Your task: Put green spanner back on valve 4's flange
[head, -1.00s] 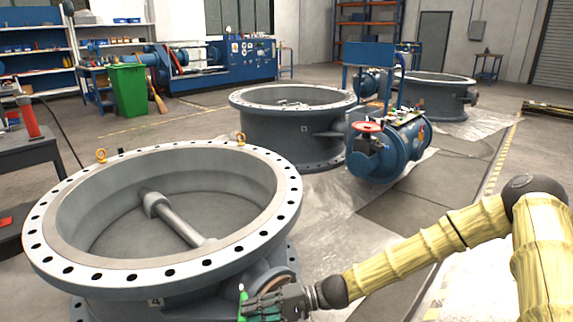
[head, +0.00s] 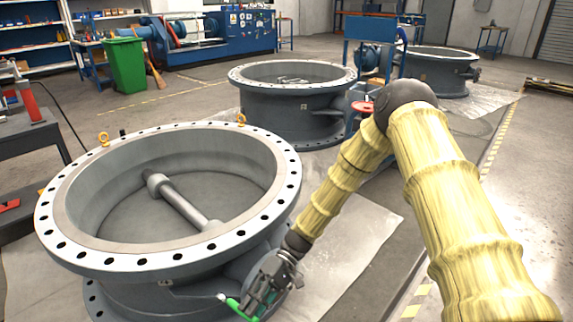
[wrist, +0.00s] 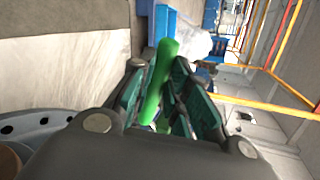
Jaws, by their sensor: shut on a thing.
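The near large grey valve stands at the left in the head view, with a wide flange (head: 160,252) ringed by bolt holes. My gripper (head: 252,301) is low beside its front right side, below the level of the flange, pointing down and left. It is shut on the green spanner (head: 236,306), which sticks out past the fingers to the left with a pale end. In the wrist view the green spanner (wrist: 160,80) lies between my gripper's fingers (wrist: 165,95). The far part of the spanner is hidden.
Two yellow lifting eyes (head: 104,139) stand at the flange's far edge. A second valve (head: 290,110) stands behind, with loose things on top. A dark bench (head: 30,140) is at the left. Plastic sheeting (head: 345,240) covers open floor right of the near valve.

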